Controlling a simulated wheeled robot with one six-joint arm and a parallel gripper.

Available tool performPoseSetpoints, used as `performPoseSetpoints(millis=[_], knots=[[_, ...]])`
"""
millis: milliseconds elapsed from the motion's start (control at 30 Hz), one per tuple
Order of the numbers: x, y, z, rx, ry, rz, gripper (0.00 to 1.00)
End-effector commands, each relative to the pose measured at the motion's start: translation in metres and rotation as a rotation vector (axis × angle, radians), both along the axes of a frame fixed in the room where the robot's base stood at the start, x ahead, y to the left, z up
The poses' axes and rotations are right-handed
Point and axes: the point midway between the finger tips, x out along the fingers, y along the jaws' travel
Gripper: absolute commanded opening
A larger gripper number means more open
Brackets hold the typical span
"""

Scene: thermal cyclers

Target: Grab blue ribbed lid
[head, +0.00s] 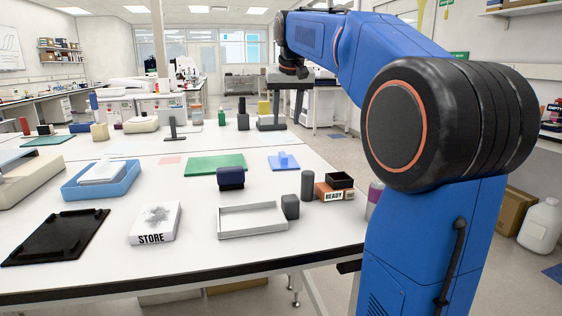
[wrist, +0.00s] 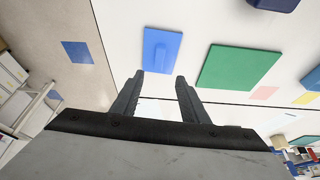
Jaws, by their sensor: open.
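The blue lid (head: 284,164) is a flat square plate with a raised rib or grip along its middle. It lies on the white bench, right of the green mat, and it also shows in the wrist view (wrist: 150,60), just beyond the fingertips. My gripper (wrist: 160,76) is open and empty, its two dark fingers pointing toward the lid with a gap between them. In the head view my gripper (head: 289,116) hangs above and behind the lid, not touching it.
The green mat (head: 215,165) lies left of the lid. A dark navy block (head: 231,178), a dark cylinder (head: 307,185) and an orange READY box (head: 333,193) stand nearer. A white open tray (head: 252,234) is in front. The bench edge lies right of the lid.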

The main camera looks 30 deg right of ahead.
Motion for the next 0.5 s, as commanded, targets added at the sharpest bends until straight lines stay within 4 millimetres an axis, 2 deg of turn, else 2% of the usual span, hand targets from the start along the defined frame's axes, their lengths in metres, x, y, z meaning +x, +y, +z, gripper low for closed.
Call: performPoseSetpoints(millis=[300, 500], knots=[[0.021, -0.008, -0.054, 0.001, 0.003, 0.000, 0.41], [0.030, -0.012, -0.079, 0.000, 0.001, 0.000, 0.41]])
